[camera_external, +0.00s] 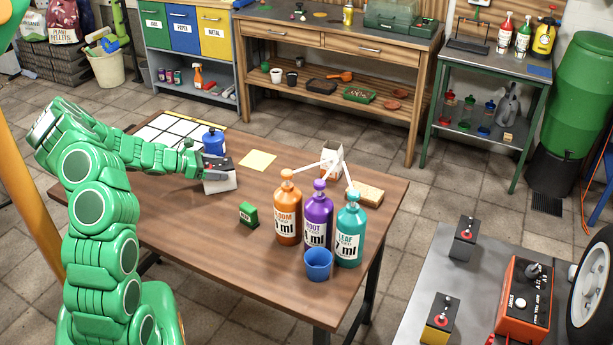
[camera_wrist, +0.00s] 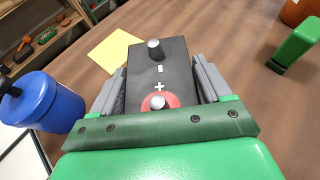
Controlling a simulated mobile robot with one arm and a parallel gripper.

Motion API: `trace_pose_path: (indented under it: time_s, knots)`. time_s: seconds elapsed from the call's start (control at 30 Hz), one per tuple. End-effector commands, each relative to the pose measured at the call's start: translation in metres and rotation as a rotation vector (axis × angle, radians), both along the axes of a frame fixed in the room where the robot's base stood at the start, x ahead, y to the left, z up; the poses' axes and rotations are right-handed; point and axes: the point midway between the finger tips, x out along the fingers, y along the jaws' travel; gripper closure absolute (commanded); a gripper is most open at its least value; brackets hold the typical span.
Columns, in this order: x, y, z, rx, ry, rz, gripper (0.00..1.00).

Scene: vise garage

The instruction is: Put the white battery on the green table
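The white battery (camera_external: 221,183) has a black top with a red-ringed plus terminal. It is at the left part of the brown wooden table; I cannot tell whether it touches the tabletop. My gripper (camera_external: 207,168) is shut on it. In the wrist view the battery's black top (camera_wrist: 158,65) lies between my two grey fingers (camera_wrist: 160,85), which press its sides; its white sides are hidden there. The green table (camera_external: 545,82), with green legs and a grey top, stands at the back right.
A blue jar (camera_external: 213,143) stands close beside my gripper. A yellow sheet (camera_external: 258,160), a green box (camera_external: 249,214), an orange bottle (camera_external: 287,215) and a blue cup (camera_external: 318,265) share the wooden table. Bottles and a yellow sprayer (camera_external: 544,40) occupy the green table's top; a blue patch lies at its front right.

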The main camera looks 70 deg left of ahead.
Motion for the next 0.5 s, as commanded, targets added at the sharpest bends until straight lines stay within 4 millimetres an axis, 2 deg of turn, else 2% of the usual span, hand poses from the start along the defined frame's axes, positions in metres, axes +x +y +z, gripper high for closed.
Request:
trace_pose_path:
  time_s: [0.03,0.13,0.5]
  knots:
    - [0.0,0.0,0.0002,0.0,0.0,0.0,0.14]
    - [-0.0001,0.0001,0.0,0.0,0.0,0.0,0.01]
    - [-0.0017,0.0004,0.0034,0.0,0.001,0.001,0.01]
